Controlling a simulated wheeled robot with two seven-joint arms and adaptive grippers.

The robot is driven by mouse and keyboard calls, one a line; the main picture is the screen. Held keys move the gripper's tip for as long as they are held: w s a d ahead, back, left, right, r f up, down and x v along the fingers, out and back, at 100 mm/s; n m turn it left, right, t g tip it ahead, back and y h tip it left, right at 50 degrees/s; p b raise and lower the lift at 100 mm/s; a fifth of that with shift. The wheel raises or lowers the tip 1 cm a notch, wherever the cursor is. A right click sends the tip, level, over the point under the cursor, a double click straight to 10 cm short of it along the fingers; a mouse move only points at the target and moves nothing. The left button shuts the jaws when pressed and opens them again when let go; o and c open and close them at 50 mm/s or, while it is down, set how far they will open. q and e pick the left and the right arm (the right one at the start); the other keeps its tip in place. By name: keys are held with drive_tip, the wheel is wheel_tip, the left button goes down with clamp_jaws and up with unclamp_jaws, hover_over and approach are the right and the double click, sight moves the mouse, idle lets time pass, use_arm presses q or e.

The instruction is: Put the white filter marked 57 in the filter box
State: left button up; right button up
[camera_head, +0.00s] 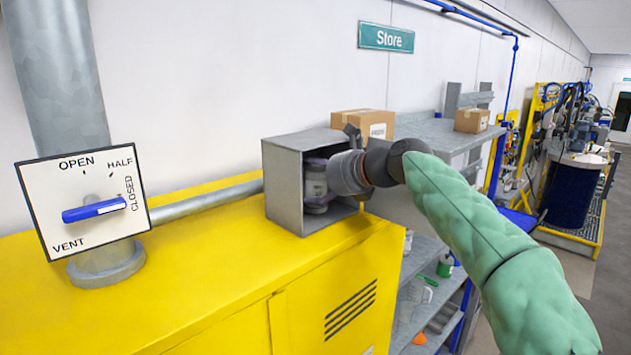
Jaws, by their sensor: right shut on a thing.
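The grey metal filter box (283,190) stands on the yellow cabinet, its open side facing right. My right arm, in a green sleeve, comes in from the right, and my right gripper (322,182) reaches through that opening. The gripper hides part of the filter, and I cannot tell whether the filter touches the box floor. My left gripper is not in view.
The yellow cabinet top (180,285) is mostly clear. A vent dial plate (85,200) on a thick pipe stands at left. A cardboard box (362,123) sits behind the filter box. A grey shelf unit (425,255) with several small items stands to the right.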

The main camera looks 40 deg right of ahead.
drive_tip(key=shift+w+a+f, duration=0.1)
drive_tip(key=shift+a+f, duration=0.05)
drive_tip(key=shift+f, duration=0.6)
drive_tip(key=o, duration=1.2)
drive_tip(key=shift+f, duration=0.1)
drive_tip(key=v, duration=0.8)
drive_tip(key=r+v, duration=0.1)
drive_tip(key=v, duration=0.4)
drive_tip(key=shift+w, duration=0.2)
